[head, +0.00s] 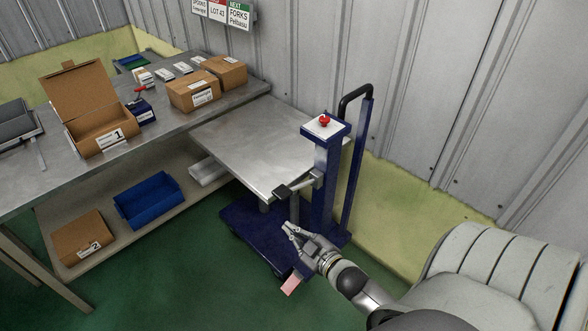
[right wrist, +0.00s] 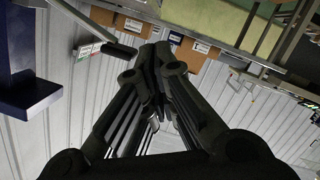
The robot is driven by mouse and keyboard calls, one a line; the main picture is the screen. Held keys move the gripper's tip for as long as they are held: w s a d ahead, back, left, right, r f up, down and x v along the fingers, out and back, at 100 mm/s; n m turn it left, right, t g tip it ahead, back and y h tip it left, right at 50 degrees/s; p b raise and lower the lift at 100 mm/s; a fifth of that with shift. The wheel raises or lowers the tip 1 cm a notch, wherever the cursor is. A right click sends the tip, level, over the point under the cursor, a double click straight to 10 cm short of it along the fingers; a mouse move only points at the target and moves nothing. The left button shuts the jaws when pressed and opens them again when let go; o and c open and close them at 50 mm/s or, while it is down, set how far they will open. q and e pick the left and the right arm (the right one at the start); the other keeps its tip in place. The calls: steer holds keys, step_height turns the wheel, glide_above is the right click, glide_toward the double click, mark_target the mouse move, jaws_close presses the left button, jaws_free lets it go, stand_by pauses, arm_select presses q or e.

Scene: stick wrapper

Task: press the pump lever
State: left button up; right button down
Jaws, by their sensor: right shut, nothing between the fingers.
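The pump lever (head: 300,187) sticks out to the left from the blue column (head: 326,170) of the lift cart, with a dark pad (head: 283,191) at its end. It lies just below the edge of the grey platform. My right gripper (head: 287,226) is shut and empty, below the pad and apart from it in the head view. In the right wrist view the shut fingers (right wrist: 155,60) fill the middle. My left gripper is not in view.
The cart's platform (head: 255,150) is bare, and a red knob (head: 324,121) tops the column. A workbench (head: 160,130) with an open box (head: 95,125) and closed boxes (head: 193,92) stands left. A blue bin (head: 148,200) is on the lower shelf. Green floor (head: 170,280) is clear in front.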

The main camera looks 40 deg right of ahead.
stand_by(0.3)
steer(key=d+r+m+y+b, duration=0.1)
steer(key=d+r+m, duration=0.1)
steer(key=r, duration=0.4)
steer(key=w+d+r+m+y+b, duration=0.1)
steer(key=d+r+m+b, duration=0.1)
steer(key=d+r, duration=0.2)
steer(key=shift+d+r+m, duration=0.3)
steer(key=shift+r+m, duration=0.1)
steer(key=shift+r, duration=0.65)
steer(key=shift+w, duration=0.1)
glide_above(286, 194)
steer(key=shift+s+d+f, duration=0.1)
steer(key=shift+s+f, duration=0.1)
steer(key=shift+f, duration=0.9)
steer(key=f, duration=0.3)
steer(key=shift+w+f, duration=0.1)
steer(key=shift+w, duration=0.2)
steer(key=shift+f, duration=0.55)
